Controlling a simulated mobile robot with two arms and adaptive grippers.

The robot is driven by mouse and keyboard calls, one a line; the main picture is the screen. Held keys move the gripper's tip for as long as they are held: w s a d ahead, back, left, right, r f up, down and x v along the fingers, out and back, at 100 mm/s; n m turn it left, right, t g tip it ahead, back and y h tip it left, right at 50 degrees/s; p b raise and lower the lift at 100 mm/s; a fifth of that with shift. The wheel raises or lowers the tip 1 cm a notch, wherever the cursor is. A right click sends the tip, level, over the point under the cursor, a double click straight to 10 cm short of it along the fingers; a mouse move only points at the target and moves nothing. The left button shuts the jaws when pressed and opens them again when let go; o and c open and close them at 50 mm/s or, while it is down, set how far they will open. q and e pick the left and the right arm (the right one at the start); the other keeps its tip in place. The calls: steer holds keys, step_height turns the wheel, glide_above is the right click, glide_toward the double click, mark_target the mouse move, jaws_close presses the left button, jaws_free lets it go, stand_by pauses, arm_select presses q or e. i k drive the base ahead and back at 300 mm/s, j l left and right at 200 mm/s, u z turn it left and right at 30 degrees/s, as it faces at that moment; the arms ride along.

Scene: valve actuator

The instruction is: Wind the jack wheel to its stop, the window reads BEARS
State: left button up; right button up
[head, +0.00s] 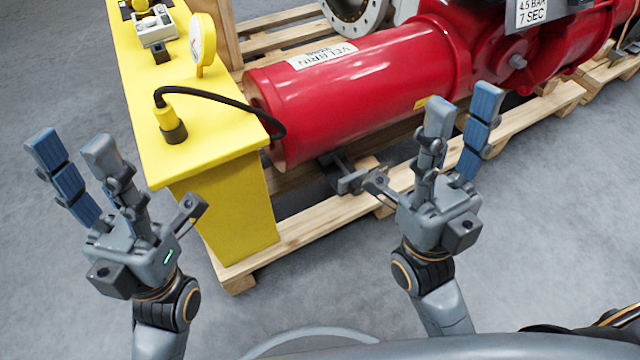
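The red valve actuator (360,85) lies on a wooden pallet, with a white label on its cylinder. No jack wheel and no window reading BEARS can be made out in the head view. My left gripper (72,146) is open and empty, fingers up, left of the yellow bench. My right gripper (458,112) is open and empty, fingers up, in front of the red cylinder and overlapping its lower edge in the picture. A dark bracket (345,176) shows below the cylinder, left of my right gripper.
A yellow bench (228,205) carries a round gauge (203,40), a white switch box (154,28) and a yellow plug (170,122) with a black hose to the cylinder's end. The wooden pallet (320,222) edges the grey floor. A sign (531,12) reads 4.5 BAR 7 SEC.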

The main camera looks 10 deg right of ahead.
mark_target(355, 188)
steer(key=l+u, duration=0.25)
steer(key=u, duration=0.2)
steer(key=i+l+u, duration=0.1)
steer(key=l+u, duration=0.15)
steer(key=u, duration=0.25)
steer(key=l+u, duration=0.25)
steer(key=u, duration=0.2)
steer(key=l+u, duration=0.2)
steer(key=u, duration=0.25)
steer(key=k+l+u, duration=0.15)
steer(key=u, duration=0.3)
steer(key=k+l+u, duration=0.35)
steer(key=k+l, duration=0.55)
steer(key=l, duration=0.2)
steer(key=k+l+u, duration=0.4)
steer(key=k+l, duration=0.45)
steer(key=k, duration=0.15)
